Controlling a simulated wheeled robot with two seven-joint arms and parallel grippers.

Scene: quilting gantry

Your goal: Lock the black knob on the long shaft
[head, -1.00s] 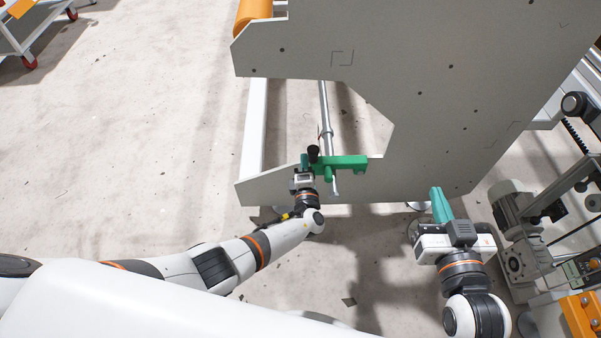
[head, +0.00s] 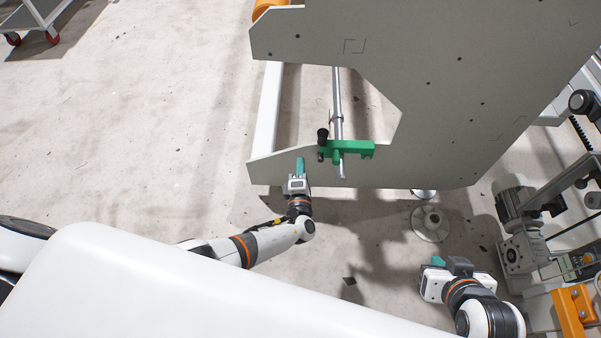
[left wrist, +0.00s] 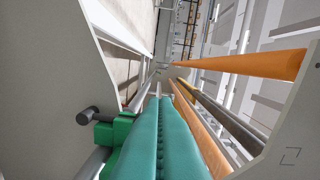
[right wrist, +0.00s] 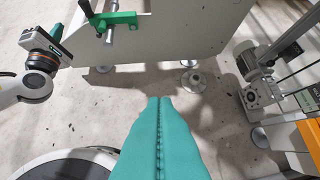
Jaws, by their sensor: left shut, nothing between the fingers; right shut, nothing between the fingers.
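The black knob (head: 323,135) stands on the left end of a green bracket (head: 352,149), which sits around the long grey shaft (head: 338,100) at the edge of the grey side plate. The knob also shows in the left wrist view (left wrist: 88,115), left of the fingers. My left gripper (head: 300,165) is shut and empty, just below and left of the knob, apart from it in the head view. My right gripper (head: 438,262) is shut and empty, low at the right, far from the knob. Its closed teal fingers fill the middle of the right wrist view (right wrist: 160,125).
The large grey side plate (head: 440,90) stands behind and right of the bracket. A motor unit (head: 515,205) stands at the right, beside an orange block (head: 573,310). Round feet (head: 430,222) rest on the floor below the plate. The floor at the left is open.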

